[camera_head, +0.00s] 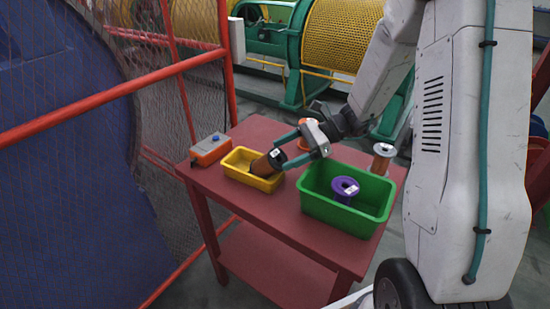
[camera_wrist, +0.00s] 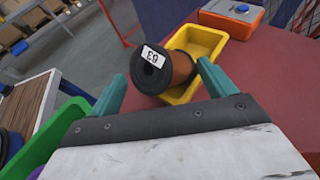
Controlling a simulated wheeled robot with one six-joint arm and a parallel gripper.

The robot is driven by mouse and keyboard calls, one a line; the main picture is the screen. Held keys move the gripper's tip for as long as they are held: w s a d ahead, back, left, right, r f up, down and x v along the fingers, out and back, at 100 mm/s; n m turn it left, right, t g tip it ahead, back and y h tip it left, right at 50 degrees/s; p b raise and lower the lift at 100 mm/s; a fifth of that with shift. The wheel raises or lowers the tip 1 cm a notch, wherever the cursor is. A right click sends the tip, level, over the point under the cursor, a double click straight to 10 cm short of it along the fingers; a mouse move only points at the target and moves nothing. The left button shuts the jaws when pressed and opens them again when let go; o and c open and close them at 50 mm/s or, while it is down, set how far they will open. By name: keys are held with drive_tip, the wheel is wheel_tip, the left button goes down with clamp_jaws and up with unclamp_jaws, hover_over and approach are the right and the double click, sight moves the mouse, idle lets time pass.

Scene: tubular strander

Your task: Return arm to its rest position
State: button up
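My gripper (camera_head: 283,154) is over the red table, just right of the yellow bin (camera_head: 238,172). Its two teal fingers are spread apart in the wrist view. A copper-brown spool (camera_head: 264,165) with a black end flange and a label reading 63 leans tilted in the yellow bin, its flange end over the rim. It also shows in the wrist view (camera_wrist: 182,68), beyond and between the fingertips. The right fingertip looks close to the spool; I cannot tell whether it touches. My arm reaches out and down to the table from the right.
A green bin (camera_head: 325,208) holding a purple spool (camera_head: 345,188) stands right of the gripper. An orange-and-grey box (camera_head: 210,150) sits at the table's left corner. A silver-topped spool (camera_head: 382,158) and an orange spool stand behind. A red-framed mesh guard (camera_head: 165,75) is at left.

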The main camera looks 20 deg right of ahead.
drive_tip(key=v, duration=0.7)
drive_tip(key=s+a+r+n+g+h, duration=0.2)
drive_tip(key=s+a+r+n+h, duration=0.15)
drive_tip(key=s+n, duration=0.2)
drive_tip(key=s+a+r+n+g+h, duration=0.25)
drive_tip(key=s+a+r+n, duration=0.2)
drive_tip(key=s, duration=0.25)
drive_tip(key=s+d+r+n+t+h, duration=0.2)
drive_tip(key=s+n+h, duration=0.5)
drive_tip(key=s, duration=0.6)
drive_tip(key=shift+s+d+r+n+t, duration=0.15)
drive_tip(key=shift+s+r+n+t, duration=0.1)
drive_tip(key=shift+r+n+t, duration=0.8)
drive_tip(key=shift+r+n, duration=0.15)
drive_tip(key=shift+n, duration=0.1)
